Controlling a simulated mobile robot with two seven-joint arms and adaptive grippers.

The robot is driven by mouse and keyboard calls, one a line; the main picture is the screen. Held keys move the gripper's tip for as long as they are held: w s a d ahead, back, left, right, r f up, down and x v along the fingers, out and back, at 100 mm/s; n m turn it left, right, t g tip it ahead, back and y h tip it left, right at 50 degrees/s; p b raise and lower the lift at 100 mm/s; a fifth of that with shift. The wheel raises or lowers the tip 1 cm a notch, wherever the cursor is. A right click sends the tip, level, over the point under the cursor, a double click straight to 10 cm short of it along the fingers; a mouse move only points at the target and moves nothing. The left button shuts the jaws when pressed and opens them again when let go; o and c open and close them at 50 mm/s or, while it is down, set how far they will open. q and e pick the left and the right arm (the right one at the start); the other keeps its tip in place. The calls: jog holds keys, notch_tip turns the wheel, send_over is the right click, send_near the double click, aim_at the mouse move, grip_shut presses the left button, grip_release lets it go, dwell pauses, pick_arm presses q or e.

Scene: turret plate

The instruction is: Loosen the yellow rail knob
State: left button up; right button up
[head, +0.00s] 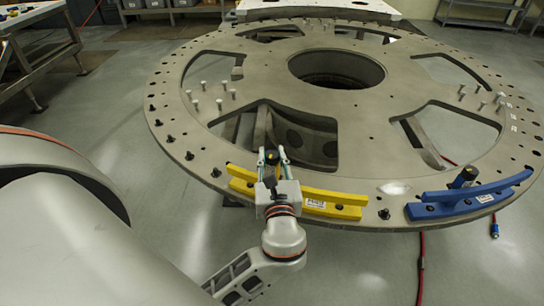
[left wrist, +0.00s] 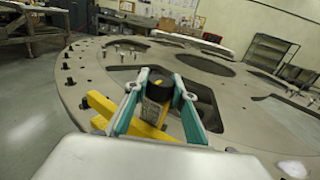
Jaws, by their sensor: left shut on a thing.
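The yellow rail (head: 335,197) lies along the near rim of the turret plate (head: 265,85). Part of it also shows in the left wrist view (left wrist: 101,106). Its knob (left wrist: 160,90) is dark with a yellow spot on top and stands upright between my fingers in the left wrist view. In the head view the knob (head: 271,158) is partly hidden by my gripper. My left gripper (head: 270,154) reaches over the rail from the near side and is shut on the knob, one finger on each side. My right gripper is not in view.
A blue rail (head: 470,200) with a dark knob (head: 465,177) sits at the right of the rim. Several upright pins and dark bolts stand on the plate, which has large openings. A workbench (head: 35,55) stands at the left. A red cable (head: 421,265) hangs below the rim.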

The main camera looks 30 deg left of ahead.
aim_at(273, 162)
pick_arm(q)
jog(key=shift+r, duration=0.1)
jog(key=o, duration=1.2)
jog(key=shift+c, duration=0.2)
jog(key=shift+s, duration=0.1)
jog(key=v, duration=0.7)
jog(key=shift+s+d, duration=0.15)
